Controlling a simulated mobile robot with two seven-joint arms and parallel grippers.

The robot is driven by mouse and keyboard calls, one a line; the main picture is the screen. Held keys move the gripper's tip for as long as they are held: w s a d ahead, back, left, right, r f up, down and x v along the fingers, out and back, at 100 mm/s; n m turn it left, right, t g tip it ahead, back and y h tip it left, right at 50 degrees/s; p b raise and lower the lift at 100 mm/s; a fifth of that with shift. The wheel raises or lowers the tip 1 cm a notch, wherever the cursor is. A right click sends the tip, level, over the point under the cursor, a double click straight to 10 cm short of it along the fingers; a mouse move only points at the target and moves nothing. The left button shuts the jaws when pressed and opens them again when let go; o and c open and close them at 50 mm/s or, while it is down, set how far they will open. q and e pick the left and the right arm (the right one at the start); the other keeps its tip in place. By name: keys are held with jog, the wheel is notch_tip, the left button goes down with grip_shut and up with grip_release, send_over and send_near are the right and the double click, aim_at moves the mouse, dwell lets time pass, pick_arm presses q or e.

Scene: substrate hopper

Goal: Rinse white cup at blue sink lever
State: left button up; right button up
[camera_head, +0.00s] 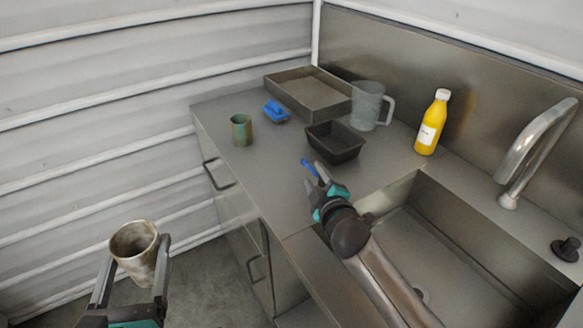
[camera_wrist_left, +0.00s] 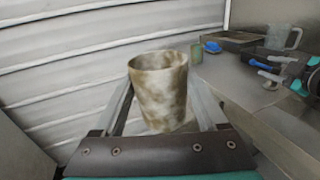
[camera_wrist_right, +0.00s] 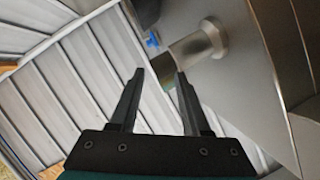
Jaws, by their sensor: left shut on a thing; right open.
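The white cup (camera_head: 134,246), stained brown, is upright in my left gripper (camera_head: 136,262) at the lower left, off the counter. In the left wrist view the cup (camera_wrist_left: 160,95) sits between the two fingers, its open rim up. My right gripper (camera_head: 325,178) is open over the counter by the sink's left edge. A narrow blue piece (camera_head: 308,168), probably the blue sink lever, shows right beside its fingertips; contact cannot be told. In the right wrist view the fingers (camera_wrist_right: 160,85) stand apart, with a grey metal cylinder (camera_wrist_right: 195,46) just beyond them.
The sink basin (camera_head: 400,235) lies right of my right gripper, with a curved faucet (camera_head: 535,145) and black knob (camera_head: 566,249). On the counter are a green cup (camera_head: 241,130), blue brush (camera_head: 276,111), tray (camera_head: 285,98), dark tub (camera_head: 335,145), pitcher (camera_head: 368,104) and yellow bottle (camera_head: 432,124).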

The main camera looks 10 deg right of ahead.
aim_at(312, 172)
jog(key=shift+b+x, duration=0.6)
jog(key=shift+x, duration=2.05)
grip_shut()
jog(key=shift+f, duration=0.1)
